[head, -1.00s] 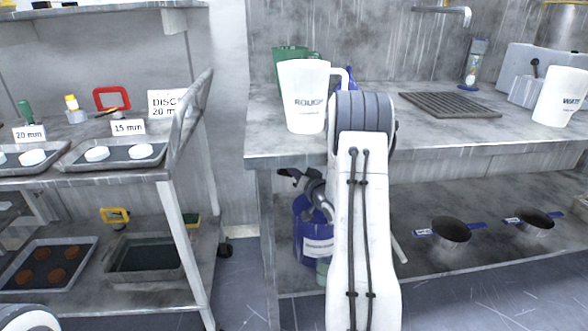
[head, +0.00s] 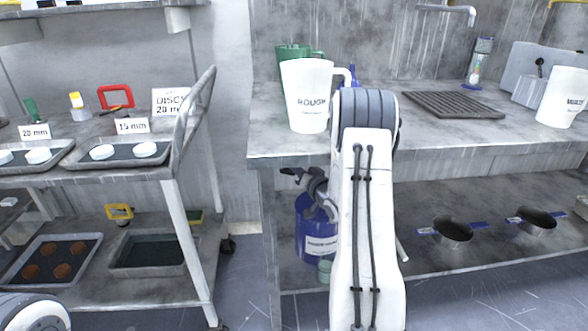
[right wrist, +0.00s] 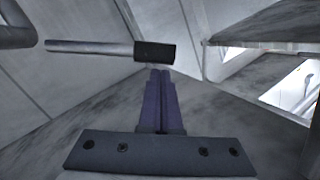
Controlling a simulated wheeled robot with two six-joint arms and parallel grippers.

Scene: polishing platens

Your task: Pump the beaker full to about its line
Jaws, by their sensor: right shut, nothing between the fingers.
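A blue container (head: 312,232) with a white label stands on the shelf under the bench, partly behind my right arm. A small pale green vessel (head: 325,270) shows at its foot, mostly hidden; I cannot tell if it is the beaker or see any line. My right gripper (head: 292,173) seems to be the dark shape above the container, its tips hard to make out. In the right wrist view its purplish fingers (right wrist: 160,75) are shut and empty. A grey rod with a black end (right wrist: 110,49) lies just beyond the fingertips. My left gripper is out of view.
A white jug marked ROUGH (head: 306,95) and a green jug (head: 290,55) stand on the bench; another white jug (head: 563,97) stands at right. A cart (head: 190,240) with trays stands at left.

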